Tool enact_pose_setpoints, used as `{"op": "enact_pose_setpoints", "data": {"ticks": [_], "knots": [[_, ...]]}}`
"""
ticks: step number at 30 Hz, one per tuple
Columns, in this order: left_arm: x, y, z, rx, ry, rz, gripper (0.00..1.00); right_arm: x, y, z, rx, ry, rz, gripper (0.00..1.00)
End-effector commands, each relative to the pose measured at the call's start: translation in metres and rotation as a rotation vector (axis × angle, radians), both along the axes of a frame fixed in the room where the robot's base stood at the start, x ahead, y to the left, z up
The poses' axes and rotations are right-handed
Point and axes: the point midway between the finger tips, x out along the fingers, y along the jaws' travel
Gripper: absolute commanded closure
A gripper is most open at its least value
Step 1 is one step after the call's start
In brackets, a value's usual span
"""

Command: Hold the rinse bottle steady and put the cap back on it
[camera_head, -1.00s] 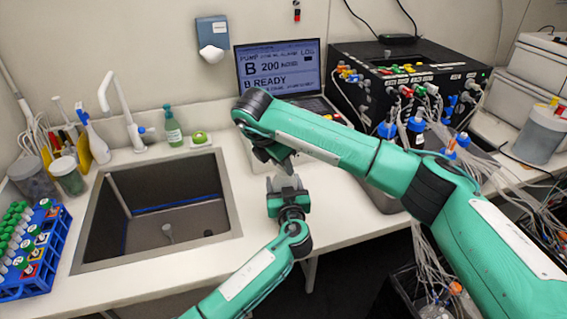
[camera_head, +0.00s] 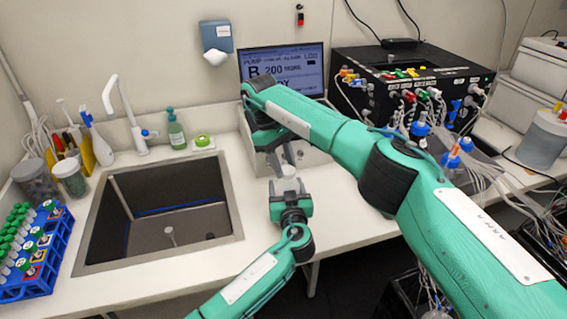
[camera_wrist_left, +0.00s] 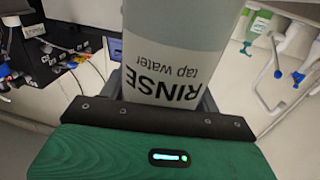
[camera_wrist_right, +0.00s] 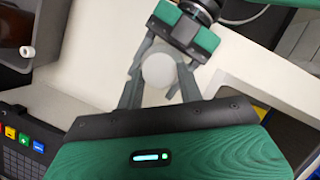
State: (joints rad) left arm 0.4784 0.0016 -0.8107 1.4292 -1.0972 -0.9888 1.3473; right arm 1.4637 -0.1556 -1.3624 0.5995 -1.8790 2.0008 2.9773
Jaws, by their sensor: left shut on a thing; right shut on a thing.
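The rinse bottle (camera_wrist_left: 170,55) is grey and see-through, with a white label reading "RINSE tap water" in the left wrist view. My left gripper (camera_head: 289,190) is shut around it above the bench, and the bottle (camera_head: 288,171) shows only as a small pale shape in the head view. My right gripper (camera_wrist_right: 158,84) is shut on a pale round thing, which looks like the cap (camera_wrist_right: 158,70), just above the left gripper's side. The round thing covers whatever is under it. I cannot tell whether the cap touches the bottle's neck.
A sink (camera_head: 160,262) is set in the bench on the left. A blue rack of green-capped tubes (camera_head: 38,262) stands left of it. A black tubing box (camera_head: 405,90) fills the back right.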

Motion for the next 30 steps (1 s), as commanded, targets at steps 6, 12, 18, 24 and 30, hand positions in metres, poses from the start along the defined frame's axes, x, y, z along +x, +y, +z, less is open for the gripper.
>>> {"op": "enact_pose_setpoints", "data": {"ticks": [6, 12, 18, 24, 30], "knots": [[-0.001, -0.001, 0.000, -0.001, 0.001, -0.001, 1.00, 0.001, -0.001, 0.000, -0.001, -0.003, 0.001, 0.45], [0.000, -0.001, -0.001, -0.001, 0.001, -0.001, 1.00, 0.000, 0.000, 0.000, 0.000, -0.002, 0.003, 0.41], [0.000, 0.000, 0.000, -0.001, 0.001, -0.001, 1.00, 0.001, 0.000, 0.011, -0.001, -0.005, 0.004, 0.41], [0.000, 0.000, -0.001, -0.001, 0.001, -0.001, 1.00, 0.001, 0.000, 0.037, -0.002, -0.005, 0.003, 0.41], [0.000, 0.000, -0.001, -0.001, 0.001, 0.000, 1.00, 0.000, 0.000, 0.045, -0.001, -0.002, 0.003, 0.41]]}}
